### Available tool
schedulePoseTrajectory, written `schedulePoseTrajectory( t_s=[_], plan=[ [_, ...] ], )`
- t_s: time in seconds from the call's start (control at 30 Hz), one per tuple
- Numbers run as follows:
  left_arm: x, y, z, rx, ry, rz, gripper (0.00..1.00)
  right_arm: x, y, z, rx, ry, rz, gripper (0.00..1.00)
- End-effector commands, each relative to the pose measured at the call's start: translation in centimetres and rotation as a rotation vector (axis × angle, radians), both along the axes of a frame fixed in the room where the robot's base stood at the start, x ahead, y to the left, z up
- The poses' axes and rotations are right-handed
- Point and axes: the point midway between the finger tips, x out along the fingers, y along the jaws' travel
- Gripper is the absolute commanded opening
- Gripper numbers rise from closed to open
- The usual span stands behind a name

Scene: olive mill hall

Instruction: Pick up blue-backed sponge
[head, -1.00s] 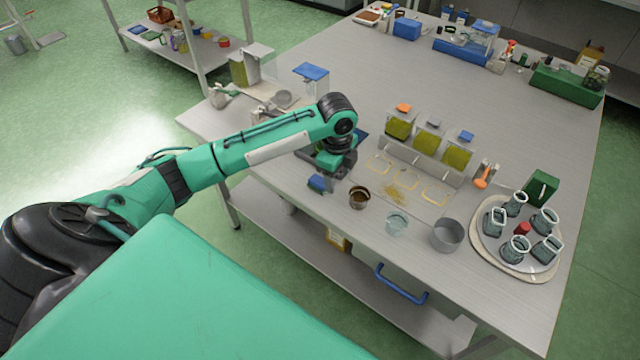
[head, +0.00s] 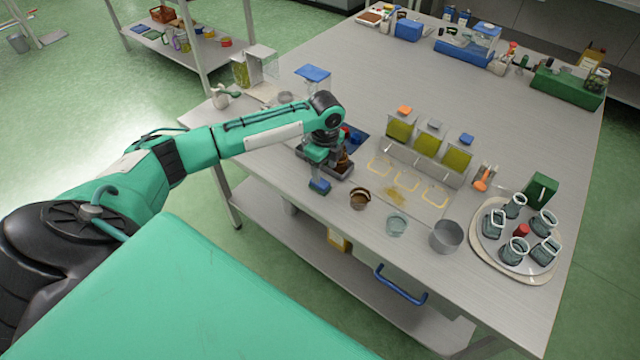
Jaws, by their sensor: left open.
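The blue-backed sponge (head: 319,187) lies near the front edge of the steel table, left of a small brown bowl. My left gripper (head: 318,174) points down right at the sponge, and its jaws are open. The fingers partly cover the sponge's far side, and I cannot tell whether they touch it. My right gripper is not in view.
Right of the sponge are the brown bowl (head: 360,198), a glass beaker (head: 396,224) and a metal pot (head: 446,236). Three oil containers (head: 428,145) stand farther back, and a round tray (head: 483,255) holds several jugs.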

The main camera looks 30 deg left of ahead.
Motion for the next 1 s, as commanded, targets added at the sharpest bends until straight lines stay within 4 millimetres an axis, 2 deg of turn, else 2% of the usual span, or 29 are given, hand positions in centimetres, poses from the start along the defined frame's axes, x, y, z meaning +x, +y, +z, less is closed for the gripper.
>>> schedulePoseTrajectory(
  t_s=[0.23,0.33,0.63,0.67,0.9,1.0],
  plan=[
    [-0.7,1.3,-3.0,0.002,0.004,0.001,0.56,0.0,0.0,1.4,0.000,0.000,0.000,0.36],
    [-0.6,1.2,-4.4,0.000,0.002,0.001,0.56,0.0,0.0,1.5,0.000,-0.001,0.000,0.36],
    [-0.6,1.2,-5.2,0.001,0.000,0.000,0.56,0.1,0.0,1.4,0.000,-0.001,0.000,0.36],
    [-0.6,1.2,-5.2,0.001,0.000,0.000,0.54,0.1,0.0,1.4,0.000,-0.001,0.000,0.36],
    [-0.6,1.2,-5.1,0.001,0.000,0.000,0.08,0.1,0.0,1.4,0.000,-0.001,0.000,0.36],
    [-0.5,1.2,-5.1,0.001,0.000,0.000,0.08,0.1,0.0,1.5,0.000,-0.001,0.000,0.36]
  ],
)
